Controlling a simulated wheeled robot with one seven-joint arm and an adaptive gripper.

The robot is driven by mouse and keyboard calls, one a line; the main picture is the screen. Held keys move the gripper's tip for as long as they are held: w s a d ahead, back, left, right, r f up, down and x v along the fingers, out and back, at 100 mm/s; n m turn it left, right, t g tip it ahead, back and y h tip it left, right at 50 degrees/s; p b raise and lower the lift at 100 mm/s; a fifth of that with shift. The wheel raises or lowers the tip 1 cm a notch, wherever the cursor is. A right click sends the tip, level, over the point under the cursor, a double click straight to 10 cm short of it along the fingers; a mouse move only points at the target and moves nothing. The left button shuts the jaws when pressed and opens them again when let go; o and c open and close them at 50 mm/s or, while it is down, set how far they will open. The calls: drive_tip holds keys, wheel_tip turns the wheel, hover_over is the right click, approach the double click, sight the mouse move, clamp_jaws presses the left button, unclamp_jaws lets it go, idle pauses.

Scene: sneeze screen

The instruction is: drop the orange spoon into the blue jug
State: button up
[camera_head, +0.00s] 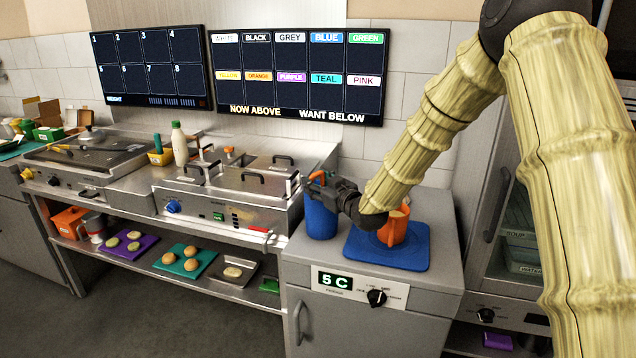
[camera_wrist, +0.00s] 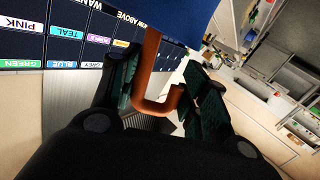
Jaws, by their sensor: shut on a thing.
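My gripper (camera_head: 326,188) is just above the blue jug (camera_head: 320,218), which stands at the left of the grey cabinet top. An orange piece of the spoon (camera_head: 316,177) shows at my fingers. In the wrist view my gripper (camera_wrist: 162,92) is closed around the orange spoon (camera_wrist: 150,70), whose hooked end shows between the dark green finger pads. The spoon's other end is out of sight. A blue surface, apparently the jug (camera_wrist: 225,22), fills the top of the wrist view. I cannot tell whether the spoon's hidden end is inside the jug.
An orange jug (camera_head: 393,230) stands on a blue mat (camera_head: 400,258) to the right, close to my arm. A steel fryer (camera_head: 230,205) with baskets is on the left. Two dark label screens (camera_head: 297,75) hang on the wall behind. The cabinet's front edge is clear.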

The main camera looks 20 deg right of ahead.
drive_tip(key=shift+f, duration=0.25)
drive_tip(key=o, duration=1.3)
drive_tip(key=shift+s, duration=0.15)
drive_tip(key=v, duration=1.1)
drive_tip(key=shift+s, duration=0.35)
drive_tip(key=shift+d+r, duration=0.1)
drive_tip(key=shift+d, duration=0.05)
